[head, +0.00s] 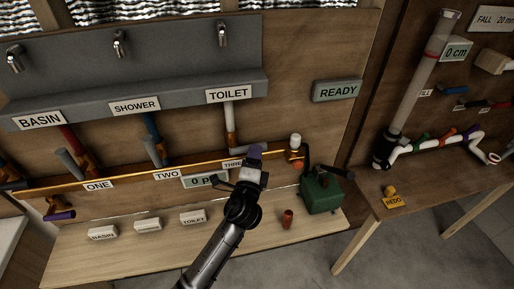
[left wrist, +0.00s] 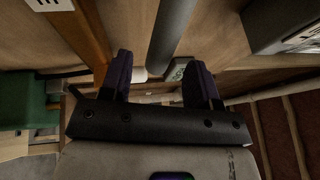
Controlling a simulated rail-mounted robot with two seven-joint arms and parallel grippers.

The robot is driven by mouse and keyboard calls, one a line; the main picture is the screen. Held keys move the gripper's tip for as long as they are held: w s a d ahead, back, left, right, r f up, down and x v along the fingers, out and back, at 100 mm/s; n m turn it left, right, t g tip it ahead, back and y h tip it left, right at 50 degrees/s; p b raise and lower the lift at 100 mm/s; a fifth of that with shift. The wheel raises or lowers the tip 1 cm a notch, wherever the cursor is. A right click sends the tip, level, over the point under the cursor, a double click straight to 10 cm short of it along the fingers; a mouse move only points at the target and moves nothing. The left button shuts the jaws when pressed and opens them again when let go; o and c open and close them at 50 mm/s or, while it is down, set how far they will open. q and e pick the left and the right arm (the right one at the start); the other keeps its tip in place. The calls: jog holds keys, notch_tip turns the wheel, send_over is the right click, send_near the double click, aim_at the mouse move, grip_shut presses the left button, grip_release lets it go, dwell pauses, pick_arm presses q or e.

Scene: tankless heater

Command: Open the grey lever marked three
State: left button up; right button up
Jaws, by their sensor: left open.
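The label THREE (head: 232,163) sits on the brass pipe below the TOILET sign (head: 229,94). My left gripper (head: 254,152) is beside that label, in front of the wall, and partly covers the area. In the left wrist view a grey rod (left wrist: 173,38), likely that lever, reaches down from the top edge toward the gap between the dark purple fingers of the gripper (left wrist: 157,78). The fingers are apart, and I cannot tell whether they touch the rod. My right gripper is not in view.
Grey levers stand at ONE (head: 70,164) and TWO (head: 153,150). A display (head: 205,180) hangs under the pipe, left of my gripper. A green box (head: 321,192) and a small red-brown cup (head: 287,219) stand on the bench (head: 140,252). A READY sign (head: 337,91) is on the wall.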

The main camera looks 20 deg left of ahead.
pick_arm(q)
jog(key=shift+x, duration=1.85)
jog(key=shift+c, duration=0.2)
grip_shut()
